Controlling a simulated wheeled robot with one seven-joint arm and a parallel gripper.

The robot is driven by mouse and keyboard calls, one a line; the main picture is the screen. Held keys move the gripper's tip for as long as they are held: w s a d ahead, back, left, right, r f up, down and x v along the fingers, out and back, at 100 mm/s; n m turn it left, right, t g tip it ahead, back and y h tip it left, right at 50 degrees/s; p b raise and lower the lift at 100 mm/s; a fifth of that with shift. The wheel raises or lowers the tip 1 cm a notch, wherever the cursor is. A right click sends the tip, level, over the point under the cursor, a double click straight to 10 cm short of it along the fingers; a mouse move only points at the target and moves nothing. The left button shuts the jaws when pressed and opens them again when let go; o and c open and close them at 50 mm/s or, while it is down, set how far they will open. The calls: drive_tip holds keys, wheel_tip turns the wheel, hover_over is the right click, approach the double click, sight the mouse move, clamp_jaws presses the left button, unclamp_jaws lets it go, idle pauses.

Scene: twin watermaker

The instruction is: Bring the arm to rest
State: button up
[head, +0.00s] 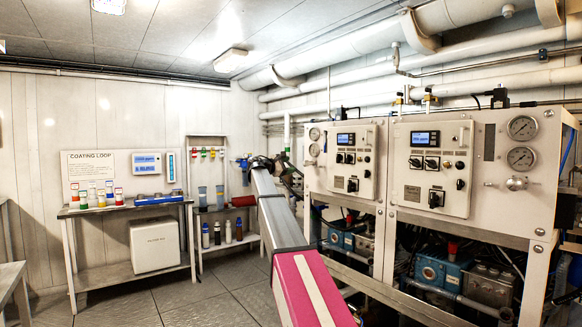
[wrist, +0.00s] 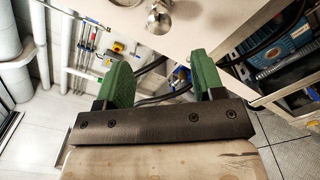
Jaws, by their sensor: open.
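My gripper (wrist: 162,72) shows in the wrist view with its two green fingers set well apart and nothing between them. A pale panel with a round steel fitting (wrist: 158,20) lies beyond and above the fingers; I see no contact between the fingers and it. In the head view my arm, pink and grey, stretches from the bottom centre up towards the left end of the machine. The gripper itself is too small and too cluttered to make out there.
The white watermaker cabinets (head: 432,168) with gauges and switches stand close on the right, with blue pumps (head: 432,270) below. A bench (head: 128,207) with coloured bottles and a shelf rack (head: 222,208) stand at the back left. The tiled floor (head: 205,300) between is clear.

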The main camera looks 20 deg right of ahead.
drive_tip(key=s+a+f+m+g+y, duration=0.1)
drive_tip(key=s+a+f+y, duration=0.15)
drive_tip(key=s+f, duration=0.7)
drive_tip(key=s+a+f+m+y, duration=0.1)
drive_tip(key=s+f+m+y, duration=0.15)
drive_tip(key=f, duration=1.45)
drive_tip(key=s+a+f+m+g+y, duration=0.1)
drive_tip(key=s+a+f+y, duration=0.3)
drive_tip(key=f, duration=0.9)
drive_tip(key=s+a+f+m+g+y, duration=0.1)
drive_tip(key=s+a+f+m+y, duration=0.1)
drive_tip(key=s+f, duration=0.6)
drive_tip(key=s+a+f+m+g+y, duration=0.1)
drive_tip(key=s+a+f+m+y, duration=0.2)
drive_tip(key=s+f, duration=0.5)
drive_tip(key=s+a+f+m+g+y, duration=0.2)
drive_tip(key=s+a+f, duration=0.3)
drive_tip(key=s, duration=1.2)
wheel_tip(320, 180, down, 3)
drive_tip(key=shift+f+m+y, duration=0.15)
drive_tip(key=shift+m+y, duration=0.35)
drive_tip(key=shift+m, duration=0.05)
